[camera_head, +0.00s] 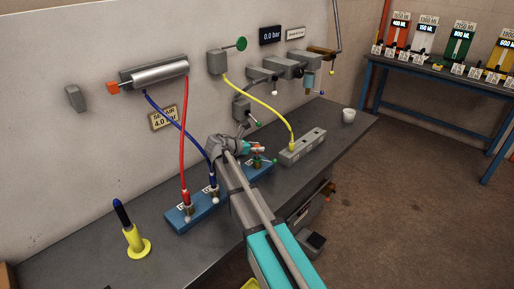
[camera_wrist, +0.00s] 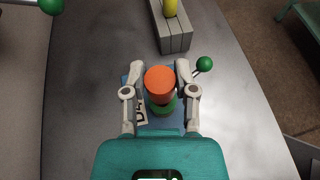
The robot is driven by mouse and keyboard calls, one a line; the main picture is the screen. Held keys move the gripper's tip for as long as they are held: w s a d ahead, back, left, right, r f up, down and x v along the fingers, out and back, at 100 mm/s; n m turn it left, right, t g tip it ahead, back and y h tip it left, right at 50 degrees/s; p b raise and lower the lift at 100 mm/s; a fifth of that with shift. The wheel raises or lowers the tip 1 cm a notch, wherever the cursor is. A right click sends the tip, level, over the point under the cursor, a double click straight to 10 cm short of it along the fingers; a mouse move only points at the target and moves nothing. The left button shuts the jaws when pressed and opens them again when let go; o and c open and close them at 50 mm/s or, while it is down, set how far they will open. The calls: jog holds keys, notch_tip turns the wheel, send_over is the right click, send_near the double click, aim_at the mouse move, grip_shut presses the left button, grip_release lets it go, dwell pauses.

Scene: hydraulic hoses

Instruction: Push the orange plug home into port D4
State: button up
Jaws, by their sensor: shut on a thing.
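The orange plug (camera_wrist: 159,79) shows as a round orange top between the two fingers of my gripper (camera_wrist: 160,88) in the wrist view. My gripper is shut on it, one finger on each side. A green round piece (camera_wrist: 164,106) shows just below the plug, over a blue block (camera_wrist: 165,125). A label reading D4 (camera_wrist: 140,113) lies beside it, partly covered by my left finger. The port opening is hidden, and I cannot tell how deep the plug sits. In the head view my arm reaches over the blue block (camera_head: 262,174) and largely hides the plug.
A green-knobbed lever (camera_wrist: 205,64) stands close to my right finger. A grey block (camera_wrist: 173,39) with a yellow hose end lies beyond. In the head view, a blue block (camera_head: 193,216) with red and blue hoses stands left of my arm.

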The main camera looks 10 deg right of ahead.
jog(key=shift+f, duration=0.35)
jog(key=o, duration=1)
jog(key=shift+b, duration=0.3)
jog(key=shift+r, duration=0.15)
jog(key=shift+r+p, duration=1.2)
jog(key=shift+p, duration=0.2)
jog(key=shift+f+b, duration=1.4)
notch_tip(320, 180, up, 9)
jog(key=p, duration=0.9)
jog(key=shift+r, duration=0.1)
